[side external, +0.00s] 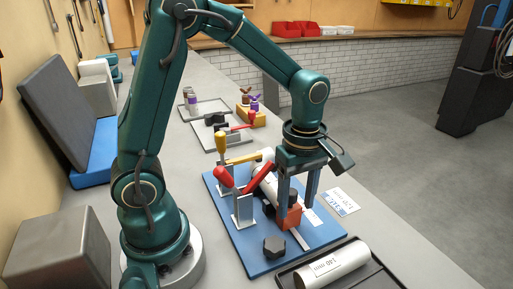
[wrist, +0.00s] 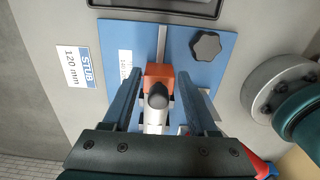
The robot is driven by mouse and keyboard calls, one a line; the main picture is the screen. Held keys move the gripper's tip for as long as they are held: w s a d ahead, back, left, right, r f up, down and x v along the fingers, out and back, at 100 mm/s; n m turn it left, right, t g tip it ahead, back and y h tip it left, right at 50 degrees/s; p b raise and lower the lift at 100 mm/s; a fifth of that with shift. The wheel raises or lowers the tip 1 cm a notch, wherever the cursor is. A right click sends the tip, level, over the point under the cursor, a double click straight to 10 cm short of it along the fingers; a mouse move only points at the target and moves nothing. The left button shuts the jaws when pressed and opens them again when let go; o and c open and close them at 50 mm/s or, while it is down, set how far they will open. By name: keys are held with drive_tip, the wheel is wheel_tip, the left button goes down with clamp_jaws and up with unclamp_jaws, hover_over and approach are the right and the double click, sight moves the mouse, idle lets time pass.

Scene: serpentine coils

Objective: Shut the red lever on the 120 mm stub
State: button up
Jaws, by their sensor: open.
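Two red handle parts stand over the board's left side: a rounded red grip (side external: 225,178) and a slanted red bar (side external: 257,178) beside the stub. I cannot tell how they join. A metal bracket (side external: 242,208) stands below them. My gripper (side external: 297,203) points down, open, its fingers either side of the orange block. In the wrist view the orange block (wrist: 158,72), a dark rounded tip (wrist: 157,97) and the white stub (wrist: 155,118) show between the fingers.
A "Stub 120 mm" card (side external: 340,201) lies right of the board. A black knob (side external: 274,246) is on the board's front. A dark tray (side external: 375,275) holds a 140 mm tube (side external: 332,264). A yellow handle (side external: 221,145) rises behind.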

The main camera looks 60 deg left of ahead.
wheel_tip(320, 180, up, 15)
drive_tip(key=m+g+y, duration=0.1)
drive_tip(key=m+g, duration=0.3)
drive_tip(key=m, duration=1.6)
hover_over(223, 167)
drive_tip(key=w, duration=0.1)
drive_tip(key=shift+w+d+f, duration=0.1)
drive_tip(key=shift+d+f, duration=0.1)
drive_tip(key=shift+f, duration=0.05)
wheel_tip(223, 167, down, 4)
drive_tip(key=shift+f, duration=0.25)
drive_tip(key=shift+x, duration=2.55)
drive_tip(key=shift+c, duration=0.3)
clamp_jaws()
